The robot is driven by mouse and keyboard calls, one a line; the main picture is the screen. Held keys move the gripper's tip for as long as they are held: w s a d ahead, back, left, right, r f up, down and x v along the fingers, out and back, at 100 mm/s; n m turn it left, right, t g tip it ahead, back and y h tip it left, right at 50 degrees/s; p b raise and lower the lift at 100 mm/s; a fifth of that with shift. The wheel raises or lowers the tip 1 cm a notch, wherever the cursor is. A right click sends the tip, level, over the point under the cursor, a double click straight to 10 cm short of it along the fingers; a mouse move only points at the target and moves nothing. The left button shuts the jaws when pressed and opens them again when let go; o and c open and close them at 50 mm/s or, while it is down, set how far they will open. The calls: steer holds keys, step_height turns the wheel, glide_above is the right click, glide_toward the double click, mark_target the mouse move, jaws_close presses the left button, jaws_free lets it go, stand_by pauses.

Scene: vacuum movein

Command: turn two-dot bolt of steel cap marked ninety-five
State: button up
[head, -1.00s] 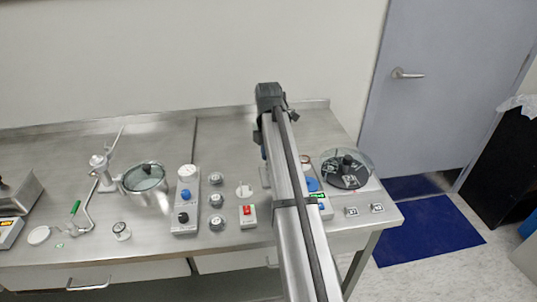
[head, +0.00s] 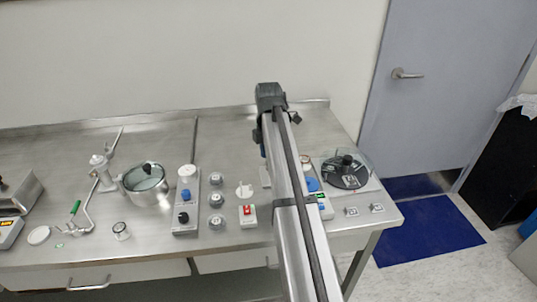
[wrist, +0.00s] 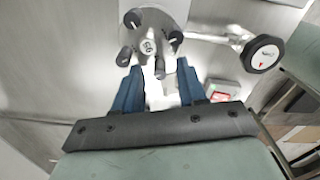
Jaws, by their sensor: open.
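In the wrist view the steel cap (wrist: 128,52) is at the top centre, with the marking 95 on its face. Several dark-tipped bolts ring it; one bolt (wrist: 159,67) points down toward my gripper (wrist: 160,72). The gripper's blue fingers are apart, one on each side of this bolt, and nothing is visibly clamped. The dots on the bolts are too small to read. In the head view I cannot make out the cap or the gripper tips; my arm covers part of the bench.
A side pipe with a round gauge (wrist: 262,55) sticks out right of the cap. A red switch box (wrist: 223,90) lies beyond the right finger. In the head view, a glass-lidded pot (head: 146,183), a knob panel (head: 186,207) and a black disc device (head: 345,172) stand on the steel bench.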

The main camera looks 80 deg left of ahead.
step_height(320, 180, up, 14)
stand_by(0.8)
steer(key=shift+f, duration=0.1)
